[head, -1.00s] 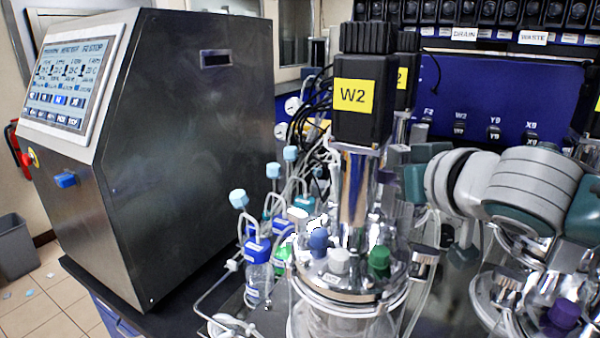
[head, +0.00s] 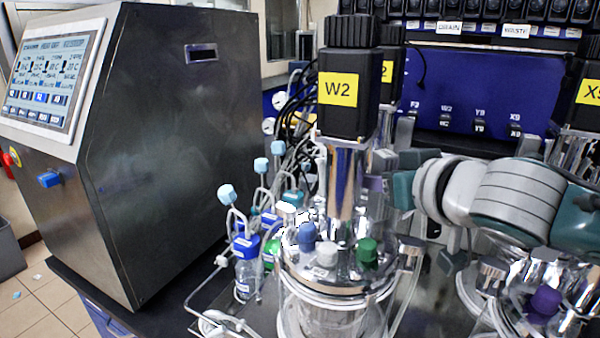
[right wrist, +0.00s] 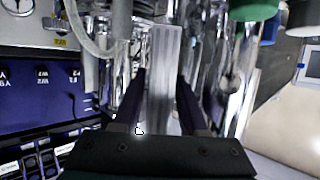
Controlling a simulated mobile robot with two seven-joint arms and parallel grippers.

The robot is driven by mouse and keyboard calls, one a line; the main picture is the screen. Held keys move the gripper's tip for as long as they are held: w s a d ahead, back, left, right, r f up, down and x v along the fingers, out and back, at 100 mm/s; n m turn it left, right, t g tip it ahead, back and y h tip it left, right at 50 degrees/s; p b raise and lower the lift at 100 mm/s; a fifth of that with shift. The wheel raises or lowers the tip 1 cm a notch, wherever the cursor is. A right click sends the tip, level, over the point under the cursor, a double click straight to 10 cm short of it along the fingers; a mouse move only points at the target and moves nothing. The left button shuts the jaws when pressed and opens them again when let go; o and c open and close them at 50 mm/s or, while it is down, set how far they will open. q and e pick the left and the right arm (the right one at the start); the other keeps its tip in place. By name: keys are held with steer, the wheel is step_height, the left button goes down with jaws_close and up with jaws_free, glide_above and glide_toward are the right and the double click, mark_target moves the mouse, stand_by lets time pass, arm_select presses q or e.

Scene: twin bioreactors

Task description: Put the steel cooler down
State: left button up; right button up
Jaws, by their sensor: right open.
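In the right wrist view, a pale grey upright piece, likely the steel cooler (right wrist: 164,75), stands between the dark purple fingers of my right gripper (right wrist: 160,100). The fingers are open, one on each side of it; I cannot tell whether either touches it. In the head view my right arm reaches in from the right, behind the W2 reactor (head: 347,180). What the cooler's lower end rests on is hidden. My left gripper is not in view.
Close around are the W2 reactor's green cap (head: 367,251), blue cap (head: 307,232) and tubing. A second reactor with a purple cap (head: 545,300) stands at the right. Small bottles (head: 246,270) and a steel control cabinet (head: 170,150) stand left. The space is crowded.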

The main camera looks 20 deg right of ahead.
steer(key=d+b+v, duration=0.1)
steer(key=v, duration=1)
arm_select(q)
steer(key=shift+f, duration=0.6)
arm_select(e)
steer(key=s+a+f+n+g, duration=0.1)
steer(key=s+a+f+g, duration=0.2)
steer(key=s, duration=0.3)
steer(key=s+a+f+n+g, duration=0.1)
steer(key=s+a+f+g, duration=0.2)
steer(key=s+f+g, duration=0.1)
steer(key=s+a+f+g+y, duration=0.1)
steer(key=s+a+f+g, duration=0.2)
steer(key=s+f, duration=0.3)
steer(key=s+a, duration=0.1)
steer(key=s, duration=0.1)
steer(key=shift+s+n, duration=0.35)
steer(key=shift+n, duration=0.05)
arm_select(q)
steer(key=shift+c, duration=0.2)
